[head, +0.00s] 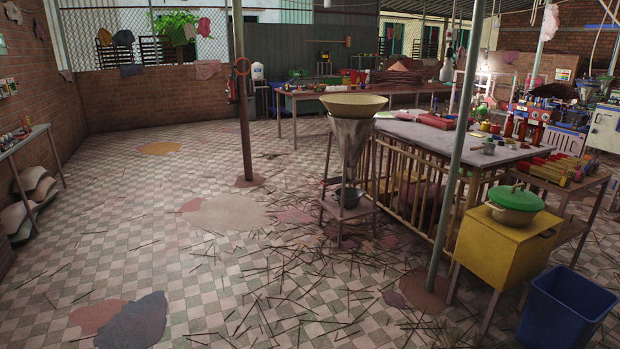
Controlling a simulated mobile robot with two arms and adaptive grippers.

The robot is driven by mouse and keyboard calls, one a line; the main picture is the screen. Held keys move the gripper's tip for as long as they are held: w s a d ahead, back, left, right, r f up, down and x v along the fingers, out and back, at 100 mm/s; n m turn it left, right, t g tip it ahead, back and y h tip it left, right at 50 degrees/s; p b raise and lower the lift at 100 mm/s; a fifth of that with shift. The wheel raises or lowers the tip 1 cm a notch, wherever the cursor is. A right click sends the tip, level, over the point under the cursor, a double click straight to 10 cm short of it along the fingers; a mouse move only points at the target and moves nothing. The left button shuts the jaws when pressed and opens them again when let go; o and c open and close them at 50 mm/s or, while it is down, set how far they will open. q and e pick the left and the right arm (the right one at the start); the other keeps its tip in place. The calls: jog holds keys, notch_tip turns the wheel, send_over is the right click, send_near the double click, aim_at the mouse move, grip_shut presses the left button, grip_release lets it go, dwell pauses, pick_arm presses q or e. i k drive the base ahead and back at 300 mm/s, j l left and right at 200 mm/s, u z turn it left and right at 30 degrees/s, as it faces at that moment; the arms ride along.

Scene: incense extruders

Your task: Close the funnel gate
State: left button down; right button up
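The metal funnel (352,138) stands upright in a frame stand (341,215) right of the middle of the head view. A wide tan bowl-like top (353,104) sits on it. A dark pot (348,197) rests on the stand's lower shelf, below the funnel's narrow end. The gate at the funnel's outlet is too small to make out, so I cannot tell whether it is open or shut. Neither of my grippers shows in the head view.
A long work table (450,140) with a slatted front stands close behind the funnel. Posts rise at left (243,110) and right (462,140). A yellow box (500,250) and blue bin (567,312) stand front right. Loose sticks litter the tiled floor (180,230); the left side is mostly clear.

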aim_at(335, 180)
jog(key=i+j, duration=0.1)
jog(key=i, duration=1.7)
jog(key=i+j, duration=0.15)
jog(key=i, duration=1.7)
